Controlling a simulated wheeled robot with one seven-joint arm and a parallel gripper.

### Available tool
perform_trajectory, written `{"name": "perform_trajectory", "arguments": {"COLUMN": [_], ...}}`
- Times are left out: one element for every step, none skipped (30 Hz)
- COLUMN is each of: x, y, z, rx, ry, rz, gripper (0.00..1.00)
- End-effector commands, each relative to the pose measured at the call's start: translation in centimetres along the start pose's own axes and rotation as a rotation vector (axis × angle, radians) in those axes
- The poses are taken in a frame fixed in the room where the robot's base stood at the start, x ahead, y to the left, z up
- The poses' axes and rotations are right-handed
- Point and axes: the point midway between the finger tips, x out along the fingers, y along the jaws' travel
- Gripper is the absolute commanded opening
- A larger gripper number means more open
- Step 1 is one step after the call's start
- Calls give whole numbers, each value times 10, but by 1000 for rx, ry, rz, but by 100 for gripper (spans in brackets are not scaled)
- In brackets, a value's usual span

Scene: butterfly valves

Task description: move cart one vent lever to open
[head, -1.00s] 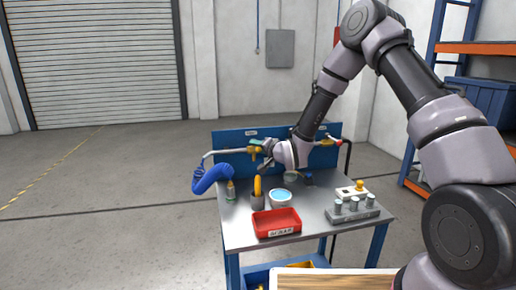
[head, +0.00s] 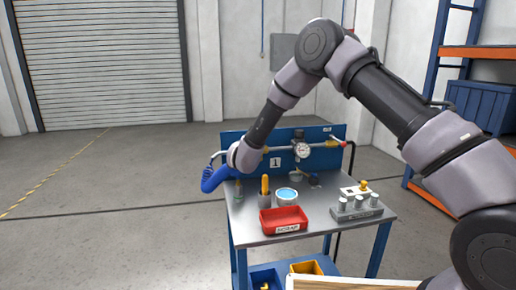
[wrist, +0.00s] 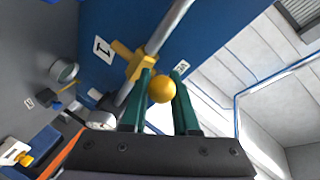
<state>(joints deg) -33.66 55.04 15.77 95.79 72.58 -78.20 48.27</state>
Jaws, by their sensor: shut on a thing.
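The vent valve shows in the wrist view as a yellow body (wrist: 134,63) on a grey pipe (wrist: 168,25), beside a label "1" (wrist: 103,50). A round yellow knob (wrist: 161,89), seemingly the lever's end, sits between the green fingers of my gripper (wrist: 162,73). The gripper is shut on it. The lever's shaft is hidden, so its exact angle cannot be told. In the head view my wrist covers the valve and fingers at the left end of the blue back panel (head: 229,137); the label "1" (head: 275,162) shows just right of it.
A blue hose (head: 213,178) hangs left. The cart top (head: 247,232) holds a red tray (head: 284,219), a bowl (head: 286,196), a yellow-handled tool (head: 265,184) and a grey block (head: 357,214).

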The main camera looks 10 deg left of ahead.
Motion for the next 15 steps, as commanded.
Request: {"name": "perform_trajectory", "arguments": {"x": [-1,-1,0,0,0,0,0,0,1,1,1,1,1,1,1], "y": [-1,0,-1,-1,-1,-1,-2,-2,-2,-2,-2,-2,-2,-2,-2], "z": [4,5,5,6,6,6,6,6,6,6,6,6,6,6,6], "rx": [4,6,10,12,14,16,17,18,18,19,19,20,20,20,21], "ry": [12,22,34,42,49,57,62,67,71,74,76,78,79,80,80], "rz": [10,17,25,29,34,39,42,45,48,49,51,52,53,54,54], "gripper": [0,0,0,0,0,0,0,0,0,0,0,0,0,0,0]}}
